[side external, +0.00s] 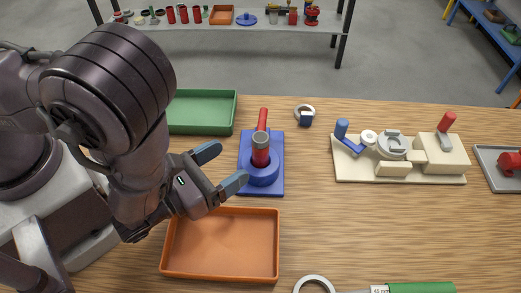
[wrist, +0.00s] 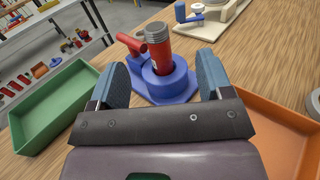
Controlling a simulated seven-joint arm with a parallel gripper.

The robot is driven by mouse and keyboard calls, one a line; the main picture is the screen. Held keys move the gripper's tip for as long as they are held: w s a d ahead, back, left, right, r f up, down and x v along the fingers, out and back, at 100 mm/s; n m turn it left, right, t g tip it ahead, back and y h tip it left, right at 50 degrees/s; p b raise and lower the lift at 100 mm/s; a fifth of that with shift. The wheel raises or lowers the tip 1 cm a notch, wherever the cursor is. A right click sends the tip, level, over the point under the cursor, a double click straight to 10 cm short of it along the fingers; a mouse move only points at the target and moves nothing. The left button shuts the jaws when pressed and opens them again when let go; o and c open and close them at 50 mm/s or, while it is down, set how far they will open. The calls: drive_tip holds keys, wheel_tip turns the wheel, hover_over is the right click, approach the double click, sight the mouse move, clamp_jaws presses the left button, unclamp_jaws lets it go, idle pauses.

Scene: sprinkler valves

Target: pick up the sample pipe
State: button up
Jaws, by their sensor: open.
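The sample pipe is most likely the red pipe with a grey threaded top (side external: 260,155). It stands upright in the round collar of a blue holder (side external: 272,188). A second red cylindrical piece (side external: 263,116) sticks out behind it; I cannot tell if the two are joined. In the wrist view, the red pipe (wrist: 165,63) rises from the blue holder (wrist: 172,88), beyond and between my fingertips. My gripper (side external: 221,168) is open and empty, left of the pipe, its fingers pointing toward it. Both blue-grey fingers also show in the wrist view (wrist: 163,75). The pipe's lower end is hidden in the collar.
A green tray (side external: 236,112) lies behind my gripper and an orange tray (side external: 277,242) in front; both look empty. A cream valve fixture (side external: 400,178) stands to the right, a grey ring with a dark blue block (side external: 306,119) behind. Bare table lies between holder and fixture.

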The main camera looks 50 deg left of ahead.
sight(254, 145)
drive_tip(key=w, duration=0.3)
drive_tip(key=shift+w+d, duration=0.1)
drive_tip(key=shift+w, duration=0.1)
drive_tip(key=shift+w+f, duration=0.15)
drive_tip(key=shift+w, duration=1.2)
drive_tip(key=shift+w+f, duration=0.15)
drive_tip(key=shift+w, duration=1.15)
drive_tip(key=c, duration=1.2)
drive_tip(key=shift+r, duration=0.1)
